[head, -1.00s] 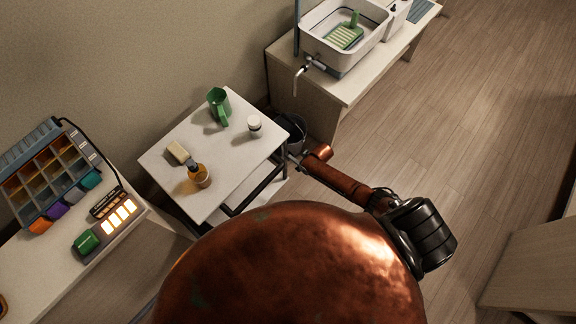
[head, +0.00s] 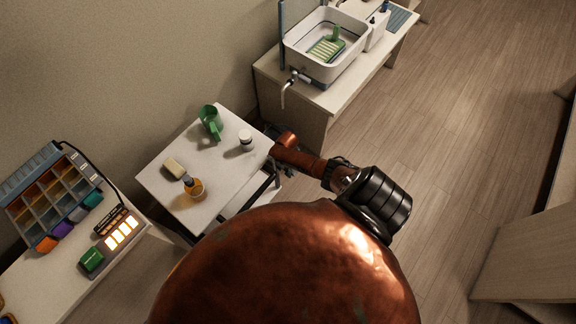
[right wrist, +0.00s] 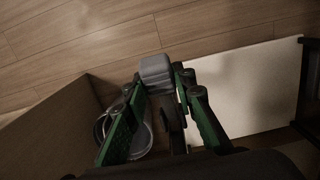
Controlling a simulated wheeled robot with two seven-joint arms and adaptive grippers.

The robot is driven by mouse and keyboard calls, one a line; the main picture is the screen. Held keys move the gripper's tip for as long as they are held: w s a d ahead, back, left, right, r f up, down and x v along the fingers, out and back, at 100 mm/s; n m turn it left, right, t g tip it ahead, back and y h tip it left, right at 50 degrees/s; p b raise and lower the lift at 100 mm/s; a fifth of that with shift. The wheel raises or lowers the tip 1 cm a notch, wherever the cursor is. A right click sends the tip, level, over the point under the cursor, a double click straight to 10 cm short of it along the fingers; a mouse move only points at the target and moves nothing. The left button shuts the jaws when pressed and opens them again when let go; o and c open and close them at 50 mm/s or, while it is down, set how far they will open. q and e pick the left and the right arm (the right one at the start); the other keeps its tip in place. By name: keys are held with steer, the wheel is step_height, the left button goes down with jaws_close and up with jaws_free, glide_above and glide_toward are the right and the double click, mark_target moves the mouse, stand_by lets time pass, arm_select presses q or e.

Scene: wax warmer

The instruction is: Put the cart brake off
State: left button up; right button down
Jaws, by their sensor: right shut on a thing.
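The small cart (head: 156,186) has a white top and stands between the two work tables. My right gripper (head: 274,136) is at the cart's right side in the head view, largely hidden behind my copper-coloured forearm. In the right wrist view its green fingers (right wrist: 161,80) are closed around a grey block-shaped piece (right wrist: 156,68) with a dark part below it. This looks like the brake lever of the cart, but its mount and position cannot be made out. The cart's white surface (right wrist: 250,85) lies just right of the fingers. My left gripper is out of view.
A bucket (right wrist: 130,135) is left of the fingers. A sink table (head: 300,95) stands behind. Floor on the right is open.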

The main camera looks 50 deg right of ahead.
steer(key=c, duration=1.6)
jaws_free()
step_height(320, 180, up, 12)
steer(key=w, duration=0.1)
steer(key=shift+f, duration=0.1)
